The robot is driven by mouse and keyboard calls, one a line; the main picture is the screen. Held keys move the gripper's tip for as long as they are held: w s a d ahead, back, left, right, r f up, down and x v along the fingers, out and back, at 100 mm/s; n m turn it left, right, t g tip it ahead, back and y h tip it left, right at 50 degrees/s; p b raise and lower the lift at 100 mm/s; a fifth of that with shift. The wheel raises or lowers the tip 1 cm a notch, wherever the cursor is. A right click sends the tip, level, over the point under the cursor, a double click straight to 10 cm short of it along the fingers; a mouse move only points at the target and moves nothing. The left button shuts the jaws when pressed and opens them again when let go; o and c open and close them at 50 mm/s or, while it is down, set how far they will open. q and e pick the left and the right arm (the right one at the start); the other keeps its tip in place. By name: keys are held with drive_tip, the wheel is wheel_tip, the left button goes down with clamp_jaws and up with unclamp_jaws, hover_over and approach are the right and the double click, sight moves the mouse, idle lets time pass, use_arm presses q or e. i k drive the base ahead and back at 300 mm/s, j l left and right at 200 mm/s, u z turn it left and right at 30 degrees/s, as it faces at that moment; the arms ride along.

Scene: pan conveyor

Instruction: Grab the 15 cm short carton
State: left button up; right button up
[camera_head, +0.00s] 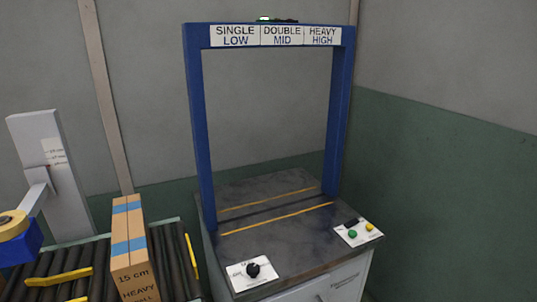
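The carton (131,250) is a tall, narrow brown box with blue tape bands, standing upright at the lower left. Its front is printed "15 cm" and "HEAVY", with a further line below that I cannot read fully. It stands on or just in front of the roller conveyor; its bottom is cut off by the frame edge. Neither of my grippers shows in the head view.
The roller conveyor (178,256) has yellow bars. A blue frame (196,130) labelled "SINGLE LOW", "DOUBLE MID" and "HEAVY HIGH" stands over a dark table (285,250) with a black knob (253,270) and buttons (353,234). A tape roll (12,225) sits far left.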

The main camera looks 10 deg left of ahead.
sight(133, 267)
drive_tip(key=u, duration=1.2)
